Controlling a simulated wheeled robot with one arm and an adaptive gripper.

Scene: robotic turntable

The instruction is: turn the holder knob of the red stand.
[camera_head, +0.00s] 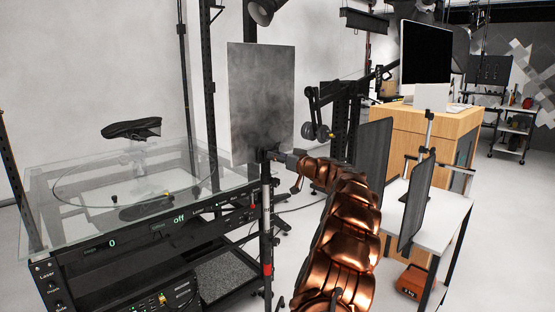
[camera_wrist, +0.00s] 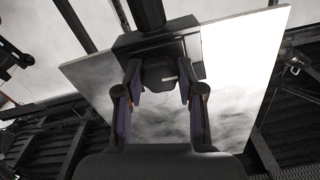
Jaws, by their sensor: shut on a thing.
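The red stand (camera_head: 266,225) is a thin dark upright pole with a red band low down. Its holder (camera_head: 268,155) at the top clamps a large grey mottled board (camera_head: 261,95). My gripper (camera_head: 286,158) reaches the holder from the right, at the end of my copper-coloured arm. In the wrist view, the dark holder knob (camera_wrist: 160,76) sits between the two fingers of my gripper (camera_wrist: 159,84), which are shut on it. The holder (camera_wrist: 150,44) and the board (camera_wrist: 222,105) fill the view behind. The knob is too small to make out in the head view.
A glass-topped turntable (camera_head: 100,215) with a black shoe-like object (camera_head: 132,129) above it stands left of the stand. A wooden cabinet (camera_head: 425,135) stands behind.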

